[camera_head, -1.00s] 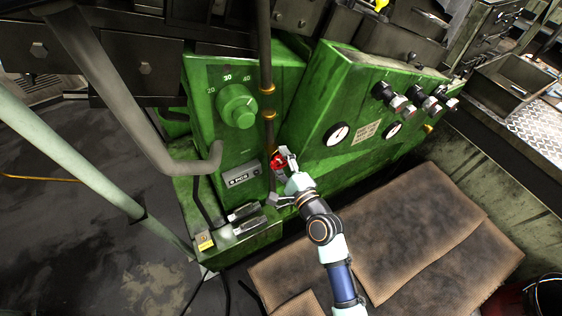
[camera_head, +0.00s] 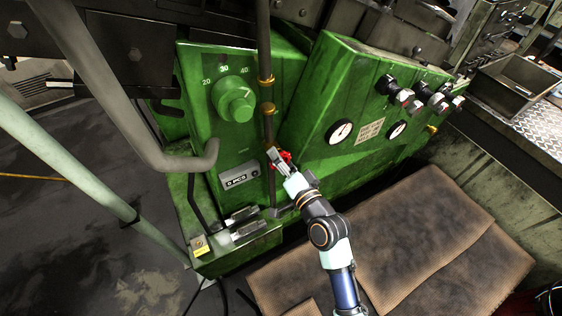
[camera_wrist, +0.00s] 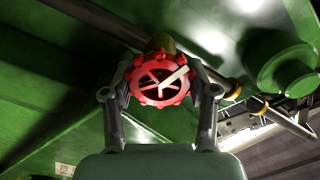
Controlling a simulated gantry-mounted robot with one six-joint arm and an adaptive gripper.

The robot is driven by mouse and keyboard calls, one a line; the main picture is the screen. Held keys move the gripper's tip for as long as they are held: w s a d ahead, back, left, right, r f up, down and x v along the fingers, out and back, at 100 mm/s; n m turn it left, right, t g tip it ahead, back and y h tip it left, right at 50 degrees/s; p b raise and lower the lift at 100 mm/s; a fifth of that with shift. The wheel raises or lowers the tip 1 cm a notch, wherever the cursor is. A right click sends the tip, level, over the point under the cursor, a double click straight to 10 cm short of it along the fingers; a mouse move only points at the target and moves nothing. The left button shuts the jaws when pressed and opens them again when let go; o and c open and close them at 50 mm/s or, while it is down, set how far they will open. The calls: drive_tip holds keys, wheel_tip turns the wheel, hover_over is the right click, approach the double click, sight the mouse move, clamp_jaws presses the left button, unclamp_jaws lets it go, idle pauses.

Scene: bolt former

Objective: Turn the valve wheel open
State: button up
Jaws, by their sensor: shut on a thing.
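The red valve wheel (camera_wrist: 160,82) sits between the two fingers of my gripper (camera_wrist: 160,88) in the wrist view. It is a spoked wheel with a knobbed rim, and a pale bar lies across its face. The fingers press on the rim at its left and right sides. In the head view the wheel (camera_head: 284,156) is a small red patch beside the dark vertical pipe (camera_head: 264,125), partly hidden by my gripper (camera_head: 276,160). My gripper reaches it from the lower right.
A green machine panel (camera_head: 330,95) with gauges (camera_head: 339,132) stands right of the pipe. A green dial (camera_head: 234,100) is at the left. Below it, a ledge holds two grey pedals or levers (camera_head: 247,228). Brown mats (camera_head: 430,240) lie on the floor at the lower right.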

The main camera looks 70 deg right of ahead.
drive_tip(key=n+b, duration=0.2)
drive_tip(key=n, duration=0.3)
drive_tip(key=shift+f+b, duration=0.1)
drive_tip(key=shift+b, duration=0.3)
drive_tip(key=shift+n+b, duration=0.75)
drive_tip(key=shift+n, duration=1.15)
drive_tip(key=o, duration=0.9)
drive_tip(key=shift+a, duration=0.1)
drive_tip(key=v, duration=1.2)
